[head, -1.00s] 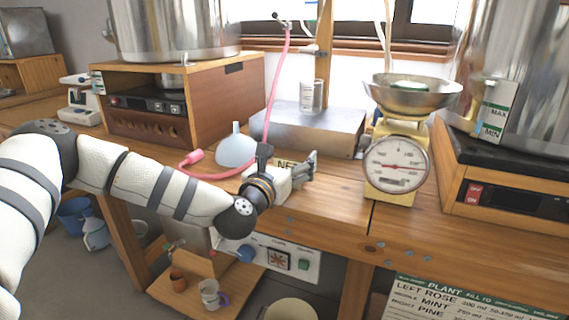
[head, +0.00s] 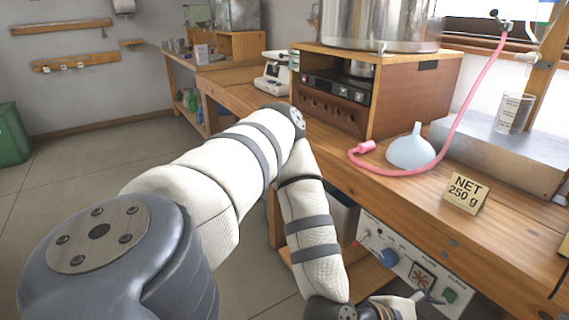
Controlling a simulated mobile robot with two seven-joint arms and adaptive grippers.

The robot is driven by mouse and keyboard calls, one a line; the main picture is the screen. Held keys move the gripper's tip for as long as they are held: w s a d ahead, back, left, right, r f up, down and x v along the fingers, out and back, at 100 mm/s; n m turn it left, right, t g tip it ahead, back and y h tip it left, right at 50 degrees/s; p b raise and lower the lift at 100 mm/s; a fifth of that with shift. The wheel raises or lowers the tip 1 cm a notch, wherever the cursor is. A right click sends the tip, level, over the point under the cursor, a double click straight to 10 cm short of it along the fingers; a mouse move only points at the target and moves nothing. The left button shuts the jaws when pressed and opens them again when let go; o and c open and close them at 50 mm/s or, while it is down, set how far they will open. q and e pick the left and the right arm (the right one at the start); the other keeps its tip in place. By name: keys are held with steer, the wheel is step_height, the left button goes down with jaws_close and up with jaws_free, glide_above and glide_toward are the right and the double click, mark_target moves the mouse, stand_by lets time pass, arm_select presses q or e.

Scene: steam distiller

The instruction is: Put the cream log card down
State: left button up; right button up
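No card that I can identify as the cream log card shows. A small tan card reading "NET 250 g" (head: 466,193) stands tilted back on the wooden bench (head: 400,205), apart from any gripper. My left gripper (head: 428,297) is low at the bottom edge, in front of the control panel below the bench top. It is partly cut off, and I cannot tell whether its fingers are open or hold anything. My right gripper is not in view.
A white funnel (head: 411,150) and a pink hose (head: 366,148) lie behind the tan card. A control panel (head: 410,262) with knobs is under the bench edge. A metal box (head: 490,155) stands at the back right. Bench around the card is clear.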

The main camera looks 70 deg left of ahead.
arm_select(q)
steer(key=s+d+f+m+g+h, duration=0.1)
steer(key=s+d+f+m+g, duration=0.3)
steer(key=s+f, duration=0.4)
steer(key=s+d+f+m+g+h, duration=0.1)
steer(key=s+d+f+m+g, duration=0.3)
steer(key=s+m, duration=0.45)
steer(key=s+a+f+m+g+y, duration=0.1)
steer(key=s+a+m+g, duration=0.2)
steer(key=s, duration=0.6)
steer(key=s+a+f+m+g+y, duration=0.1)
steer(key=s+a+m+g, duration=0.2)
steer(key=s+m, duration=0.3)
steer(key=s+a+f+m+g+y, duration=0.1)
steer(key=s+m, duration=0.4)
steer(key=s, duration=0.8)
steer(key=a+g+y, duration=0.1)
steer(key=a+g, duration=0.1)
steer(key=shift+s+a+g, duration=0.25)
steer(key=shift+s+g, duration=0.15)
steer(key=shift+r, duration=0.1)
